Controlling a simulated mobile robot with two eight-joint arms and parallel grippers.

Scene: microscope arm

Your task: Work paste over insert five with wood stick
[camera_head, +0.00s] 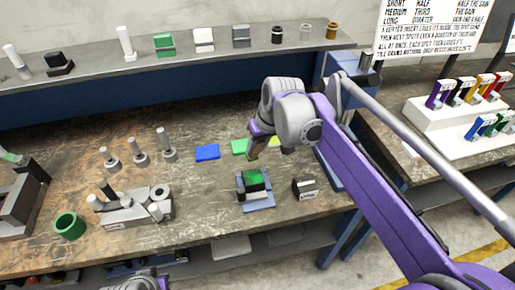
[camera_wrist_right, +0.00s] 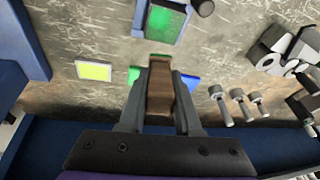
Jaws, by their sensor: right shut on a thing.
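My right gripper (camera_head: 256,143) comes in from the right on the purple arm. It is shut on a brown wood stick (camera_wrist_right: 160,92), which also shows in the head view (camera_head: 253,151). The stick is over the bench, behind a blue-grey stand (camera_head: 257,204) that bears a block with a bright green top (camera_head: 254,181). This green face also shows at the top of the wrist view (camera_wrist_right: 167,22), apart from the stick. No number is readable on it, so I cannot tell whether it is insert five. My left gripper is not in view.
A blue pad (camera_head: 207,152) and a green pad (camera_head: 239,146) lie flat nearby. A small dark block (camera_head: 305,187) stands right of the stand. Several grey pegs (camera_head: 139,150), a grey holder (camera_head: 132,211) and a green ring (camera_head: 69,226) are left. A shelf (camera_head: 180,58) runs behind.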

